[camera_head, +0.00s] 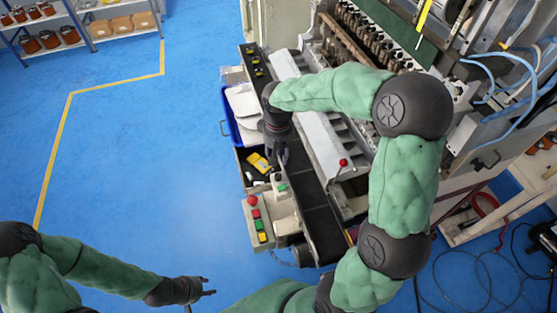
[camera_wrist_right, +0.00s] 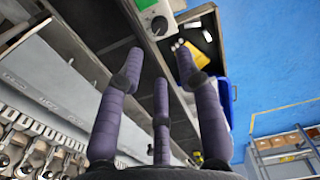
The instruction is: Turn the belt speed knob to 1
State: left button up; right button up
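In the head view a pale box with a green spot (camera_head: 282,187) stands beside the belt (camera_head: 322,225), just below my right gripper (camera_head: 280,156). My right gripper (camera_wrist_right: 160,62) has its three fingers spread, holds nothing and is apart from the knob. My left gripper (camera_head: 208,287) is open and empty over the floor at the lower left.
A control panel with red, green and yellow buttons (camera_head: 257,220) stands left of the belt. A dark bin with a yellow item (camera_head: 259,162) and a blue crate (camera_head: 228,118) are beside it. The winding machine (camera_head: 345,130) is right of the belt. Blue floor is clear at left.

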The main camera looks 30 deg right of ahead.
aim_at(278, 175)
notch_tip(278, 175, down, 11)
jog(key=shift+w+r+b, duration=0.1)
jog(key=shift+r+b, duration=0.1)
jog(key=shift+b, duration=0.7)
grip_shut()
